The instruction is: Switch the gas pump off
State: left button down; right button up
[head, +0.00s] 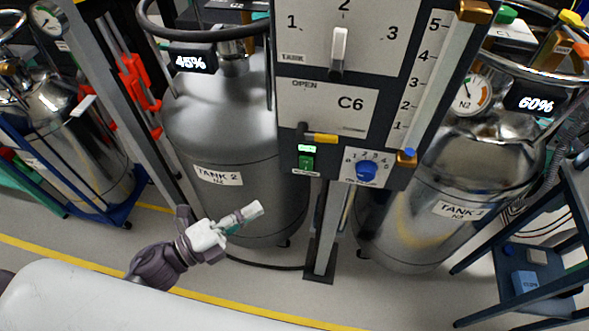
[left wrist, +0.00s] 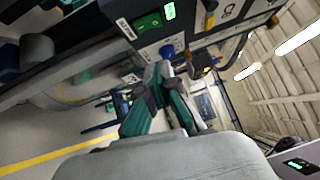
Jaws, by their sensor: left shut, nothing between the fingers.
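A green rocker switch (head: 306,162) sits low on the left of the grey control panel (head: 290,140). A small lit green display is just above it, and the label by it is too small to read. The switch also shows in the left wrist view (left wrist: 148,22), near the top. My left gripper (head: 252,212) is shut and empty, below and left of the switch, clear of the panel, in front of the grey TANK 2 cylinder (head: 240,190). Its fingers (left wrist: 163,75) show in the left wrist view, below the panel. My right gripper is not in view.
A blue knob (head: 367,169) and a yellow handle (head: 320,139) are close to the switch. Above are a selector lever (head: 338,48) and a C6 plate. The shiny TANK 1 cylinder (head: 415,215) stands right of the panel post (head: 325,240). A blue-grey rack (head: 545,255) stands at right.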

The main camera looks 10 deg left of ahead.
aim_at(307, 163)
pick_arm(q)
jog(key=shift+w+a+p+x, duration=0.35)
jog(key=shift+p+x, duration=0.35)
jog(key=shift+x, duration=1.4)
jog(key=shift+w+a+p+x, duration=0.35)
jog(key=shift+p+x, duration=0.3)
jog(key=shift+x, duration=1.45)
jog(key=shift+w+a+p+x, duration=0.35)
jog(key=shift+p+x, duration=0.35)
jog(key=shift+x, duration=1.4)
jog(key=shift+s+r, duration=0.1)
jog(key=shift+r, duration=0.05)
jog(key=shift+r, duration=0.1)
jog(key=shift+w+r+p, duration=0.25)
jog(key=shift+r+p, duration=0.2)
jog(key=shift+p, duration=0.75)
jog(key=shift+f+b, duration=0.35)
jog(key=shift+b, duration=0.05)
